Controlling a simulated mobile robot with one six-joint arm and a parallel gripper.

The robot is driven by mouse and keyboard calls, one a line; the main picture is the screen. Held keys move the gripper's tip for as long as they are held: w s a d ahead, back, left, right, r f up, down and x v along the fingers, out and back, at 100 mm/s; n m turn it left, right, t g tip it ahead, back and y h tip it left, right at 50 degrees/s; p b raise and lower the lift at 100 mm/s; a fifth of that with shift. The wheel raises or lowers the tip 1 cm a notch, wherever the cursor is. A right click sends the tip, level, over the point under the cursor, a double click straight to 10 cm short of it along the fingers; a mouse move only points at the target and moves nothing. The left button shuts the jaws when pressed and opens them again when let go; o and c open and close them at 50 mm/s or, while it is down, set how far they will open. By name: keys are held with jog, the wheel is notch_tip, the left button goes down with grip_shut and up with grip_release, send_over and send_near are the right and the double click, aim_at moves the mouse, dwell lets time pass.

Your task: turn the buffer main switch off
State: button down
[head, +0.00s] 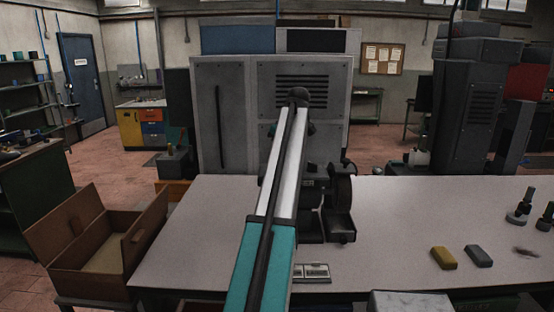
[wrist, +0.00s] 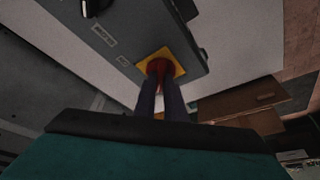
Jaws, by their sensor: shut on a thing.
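In the wrist view a red rotary knob (wrist: 158,67) sits on a yellow square plate (wrist: 174,68) on a grey housing (wrist: 125,35). My gripper (wrist: 159,78) has its two dark fingers closed around the knob, which is partly hidden between them. The knob's exact angle cannot be told. In the head view the buffer (head: 338,192), a dark machine with a wheel, stands on the bench behind my arm. My arm hides its left part, and the switch and my gripper do not show there.
The light bench top (head: 400,215) has free room to the left and right of the buffer. A yellow block (head: 443,258) and a grey block (head: 478,256) lie at right. An open cardboard box (head: 95,245) stands left of the bench. A large grey cabinet (head: 222,120) stands behind.

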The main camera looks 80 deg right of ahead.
jog(key=c, duration=1.8)
grip_release()
jog(key=shift+r, duration=0.15)
jog(key=shift+b+v, duration=0.45)
jog(key=shift+v, duration=0.5)
jog(key=shift+p+v, duration=0.5)
jog(key=shift+v, duration=5.35)
jog(key=shift+r, duration=0.1)
